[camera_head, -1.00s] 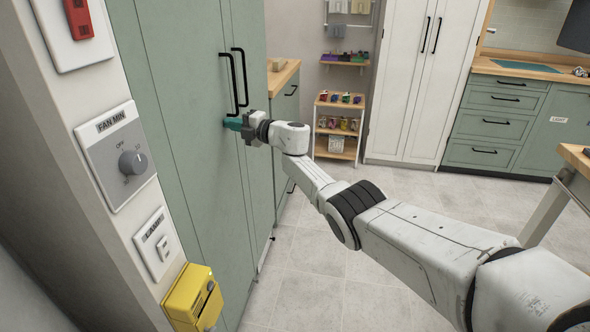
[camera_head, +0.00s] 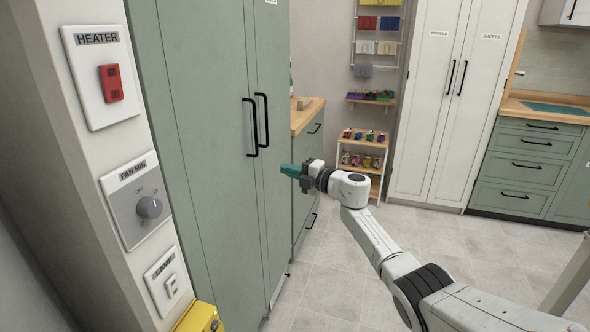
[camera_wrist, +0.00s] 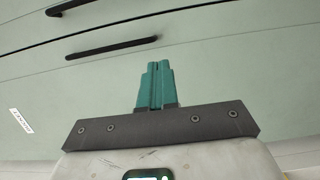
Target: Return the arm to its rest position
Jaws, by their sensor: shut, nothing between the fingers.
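My arm reaches from the lower right of the head view. My gripper (camera_head: 288,171) is at its end, in front of the right edge of a tall green cupboard. Its teal fingers are shut with nothing between them. In the wrist view my gripper (camera_wrist: 155,68) points at the pale green cupboard doors (camera_wrist: 220,55), with the fingers together. The two black door handles show beyond the fingertips, apart from them.
The green cupboard (camera_head: 205,130) with black handles (camera_head: 257,125) stands closed at the left. A wall panel holds a heater switch (camera_head: 111,83) and fan knob (camera_head: 149,207). A wooden shelf rack (camera_head: 362,160) and white wardrobe (camera_head: 440,110) stand behind. Tiled floor (camera_head: 335,275) is clear.

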